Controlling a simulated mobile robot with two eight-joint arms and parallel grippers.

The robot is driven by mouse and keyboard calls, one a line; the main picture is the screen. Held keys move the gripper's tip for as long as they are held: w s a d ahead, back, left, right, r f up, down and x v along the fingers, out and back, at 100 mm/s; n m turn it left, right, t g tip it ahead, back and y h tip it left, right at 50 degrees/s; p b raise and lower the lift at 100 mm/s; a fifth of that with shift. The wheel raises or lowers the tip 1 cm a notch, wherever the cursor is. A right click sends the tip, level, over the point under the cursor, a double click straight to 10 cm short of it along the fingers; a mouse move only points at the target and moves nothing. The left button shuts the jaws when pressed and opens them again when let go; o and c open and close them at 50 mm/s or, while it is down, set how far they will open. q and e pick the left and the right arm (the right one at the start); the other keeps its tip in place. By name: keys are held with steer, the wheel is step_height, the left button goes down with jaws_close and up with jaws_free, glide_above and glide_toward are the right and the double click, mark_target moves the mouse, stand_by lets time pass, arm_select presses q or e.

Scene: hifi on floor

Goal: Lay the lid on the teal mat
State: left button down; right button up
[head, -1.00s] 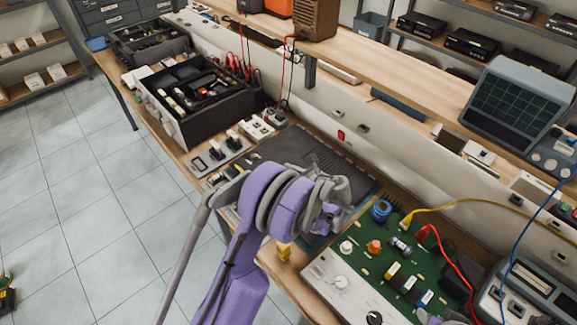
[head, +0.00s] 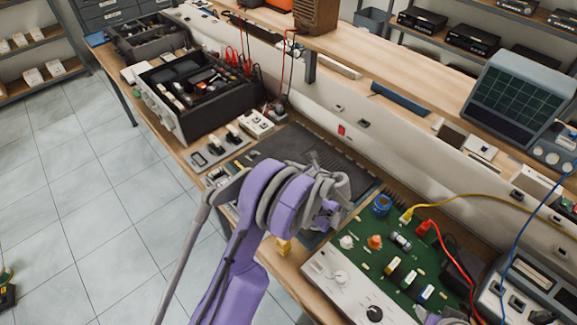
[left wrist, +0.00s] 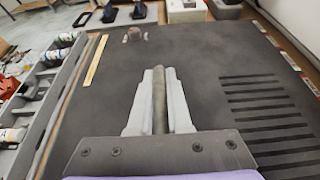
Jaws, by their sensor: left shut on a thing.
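The lid (head: 318,152) is a flat dark grey panel with a row of vent slots, lying on the bench beyond my left gripper. In the left wrist view the lid (left wrist: 210,75) fills most of the picture, its slots at right. My left gripper (head: 325,190) is over the lid's near part. In the wrist view its fingers (left wrist: 160,100) are shut on a narrow grey-brown bar that appears to belong to the lid. The teal mat (head: 316,241) shows only as a strip at the lid's near edge; the rest is hidden. I cannot tell whether they touch. My right gripper is not clearly seen.
A green circuit board (head: 385,240) with parts and cables lies close on the right. An open black case (head: 190,95) stands at the left, with white blocks (head: 255,124) near the lid. A shelf runs behind.

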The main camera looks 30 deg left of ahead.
arm_select(q)
steer(key=shift+f, duration=0.1)
steer(key=c, duration=0.8)
jaws_free()
